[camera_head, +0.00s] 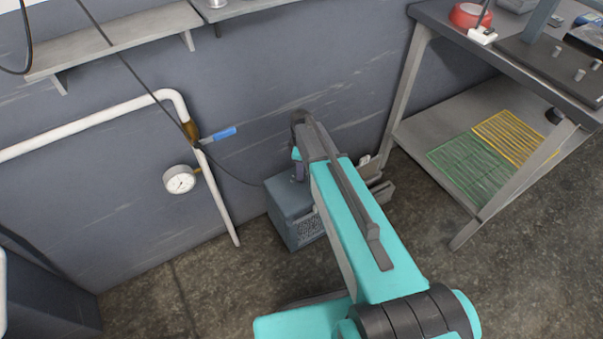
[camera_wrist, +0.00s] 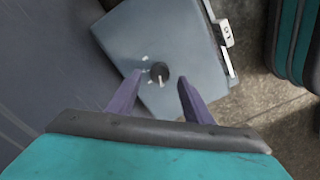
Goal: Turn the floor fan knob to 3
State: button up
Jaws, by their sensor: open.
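The floor fan (camera_head: 290,205) is a blue-grey box on the floor against the wall, partly hidden behind my arm in the head view. In the wrist view its top face (camera_wrist: 165,35) fills the upper middle. A small dark round knob (camera_wrist: 159,72) with a light pointer sits on that face, with small white marks to its left. The pointer is toward the bottom of the picture. The numbers by the marks are too small to read. My gripper (camera_wrist: 157,82) is open, with its two purple fingers on either side of the knob. I cannot tell whether they touch it.
A pipe with a pressure gauge (camera_head: 180,180) and a blue-handled valve (camera_head: 222,135) runs along the wall left of the fan. A metal workbench (camera_head: 447,22) with a lower shelf holding green and yellow grids stands at right. A cable runs down to the fan.

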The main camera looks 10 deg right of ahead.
jog(key=shift+f, duration=1.9)
jog(key=c, duration=1.1)
jog(key=shift+o, duration=0.2)
